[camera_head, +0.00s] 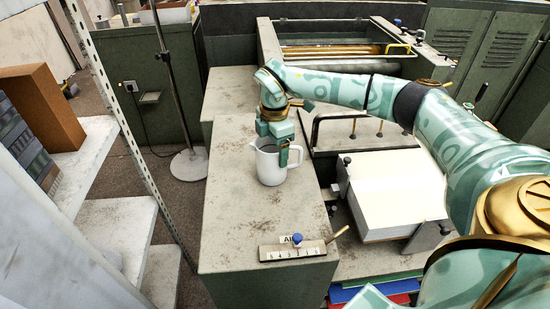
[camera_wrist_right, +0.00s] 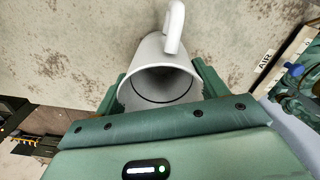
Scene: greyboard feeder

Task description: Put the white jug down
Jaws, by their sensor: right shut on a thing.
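The white jug (camera_head: 270,167) is upright over the bare speckled top of the grey counter (camera_head: 240,225). I cannot tell whether its base touches the counter or hangs just above it. My right gripper (camera_head: 276,150) comes from above and is shut on the jug near its rim, with a finger on the near right side. In the right wrist view the jug (camera_wrist_right: 158,68) sits between the two green fingers, its open mouth towards the camera and its handle pointing up in the picture. My left gripper is not in view.
A small panel with a blue knob (camera_head: 297,239) and an AIR label stands at the counter's near end. A white paper stack (camera_head: 395,185) lies right of the counter, beside a black rail. The counter is clear in front of and behind the jug. Shelves (camera_head: 110,210) stand left.

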